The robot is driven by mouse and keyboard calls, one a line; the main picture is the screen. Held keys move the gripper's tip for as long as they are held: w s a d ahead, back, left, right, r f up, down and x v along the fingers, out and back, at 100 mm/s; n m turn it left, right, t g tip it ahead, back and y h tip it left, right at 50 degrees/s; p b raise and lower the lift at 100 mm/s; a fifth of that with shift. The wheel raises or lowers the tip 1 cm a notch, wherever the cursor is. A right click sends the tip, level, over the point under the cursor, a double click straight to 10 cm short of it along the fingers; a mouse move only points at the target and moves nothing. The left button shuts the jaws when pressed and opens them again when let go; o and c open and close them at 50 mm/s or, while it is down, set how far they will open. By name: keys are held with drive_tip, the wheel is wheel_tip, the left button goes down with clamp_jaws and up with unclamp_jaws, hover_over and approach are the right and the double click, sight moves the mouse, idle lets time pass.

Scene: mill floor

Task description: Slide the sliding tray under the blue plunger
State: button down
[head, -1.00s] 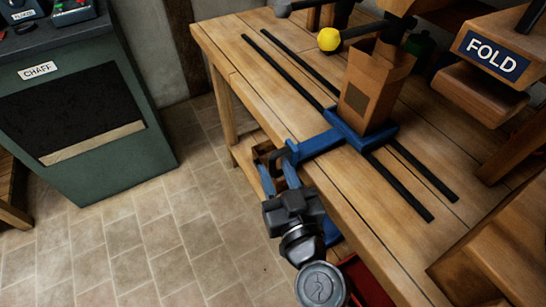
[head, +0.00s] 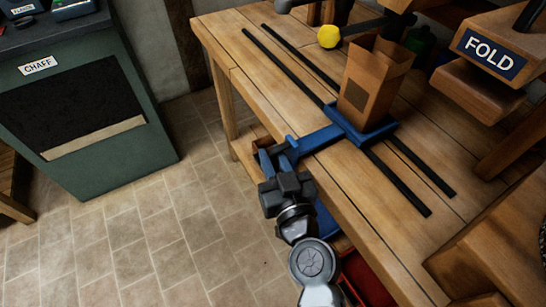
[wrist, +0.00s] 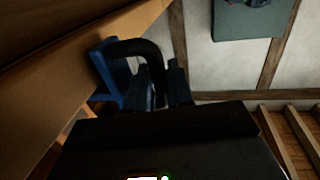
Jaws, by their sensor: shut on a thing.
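The sliding tray (head: 381,133) is blue and sits across two black rails on the wooden bench. A brown paper bag (head: 366,90) stands upright on it with its top open. The tray's blue arm reaches left over the bench edge to a dark curved handle, which shows in the wrist view (wrist: 143,50). My gripper (head: 276,158) is shut on this handle at the bench's front edge; its fingers also show around the handle in the wrist view (wrist: 162,82). I cannot pick out a blue plunger in either view.
Black rails (head: 280,68) run up-left and down-right from the tray, bare on both sides. A yellow ball knob (head: 329,36) on a dark rod is close to the bag. A wooden FOLD station (head: 490,52) stands right. A green CHAFF bin (head: 95,150) stands left across open floor.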

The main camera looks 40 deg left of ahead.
idle(0.4)
drive_tip(key=w+d+b+v, duration=0.1)
drive_tip(key=w+b+v, duration=0.1)
drive_tip(key=b+v, duration=0.8)
drive_tip(key=shift+w+d+v, duration=0.3)
drive_tip(key=shift+w+v, duration=0.1)
drive_tip(key=shift+v, duration=2.75)
drive_tip(key=c, duration=1.2)
unclamp_jaws()
drive_tip(key=shift+b+v, duration=1.2)
drive_tip(key=shift+v, duration=2.75)
